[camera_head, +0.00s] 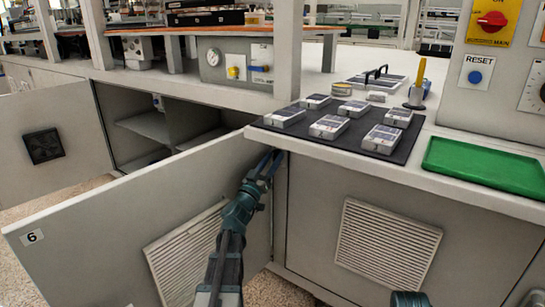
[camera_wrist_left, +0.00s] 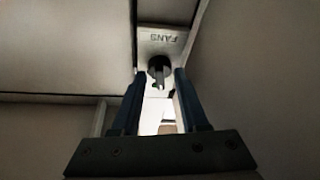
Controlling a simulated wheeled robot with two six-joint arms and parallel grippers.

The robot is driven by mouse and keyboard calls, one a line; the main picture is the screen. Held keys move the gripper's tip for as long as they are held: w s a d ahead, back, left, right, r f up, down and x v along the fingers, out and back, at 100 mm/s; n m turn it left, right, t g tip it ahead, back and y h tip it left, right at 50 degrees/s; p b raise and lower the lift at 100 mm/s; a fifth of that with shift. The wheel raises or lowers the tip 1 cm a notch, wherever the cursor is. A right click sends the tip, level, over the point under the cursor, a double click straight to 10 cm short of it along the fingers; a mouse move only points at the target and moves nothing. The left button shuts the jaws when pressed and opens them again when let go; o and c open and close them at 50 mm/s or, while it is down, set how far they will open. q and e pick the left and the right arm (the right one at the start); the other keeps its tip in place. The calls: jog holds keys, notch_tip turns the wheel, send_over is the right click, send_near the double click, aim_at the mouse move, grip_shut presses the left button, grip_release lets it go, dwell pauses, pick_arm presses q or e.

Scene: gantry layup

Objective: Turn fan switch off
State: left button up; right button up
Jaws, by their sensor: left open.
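The fan switch (camera_wrist_left: 157,68) shows in the left wrist view as a dark round knob on a pale plate (camera_wrist_left: 163,40) marked "FANS". My left gripper (camera_wrist_left: 159,84) is open, with its two fingers to either side of the knob in that view. I cannot tell whether they touch it. In the head view my left gripper (camera_head: 269,160) reaches up under the counter edge, beside the open cabinet door numbered 6 (camera_head: 120,230). The switch is hidden in the head view. My right gripper is not in view.
The counter edge overhangs the gripper, and a closed vented panel (camera_head: 388,245) is at its right. On the counter are a dark mat (camera_head: 345,148) with several small boxes and a green tray (camera_head: 485,163). The open cabinet (camera_head: 150,125) has shelves.

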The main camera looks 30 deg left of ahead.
pick_arm(q)
jog(key=shift+w, duration=0.15)
grip_shut()
jog(key=shift+r, duration=0.1)
jog(key=n+y, duration=0.1)
jog(key=n, duration=0.1)
jog(key=n+y+p, duration=0.1)
jog(key=n, duration=0.1)
jog(key=shift+d+r+g, duration=0.1)
jog(key=shift+d+g, duration=0.05)
jog(key=shift+g, duration=0.15)
jog(key=shift+n+g+y+p, duration=0.5)
jog(key=shift+n+y+p, duration=0.4)
jog(key=shift+n, duration=1.6)
jog(key=shift+y, duration=0.3)
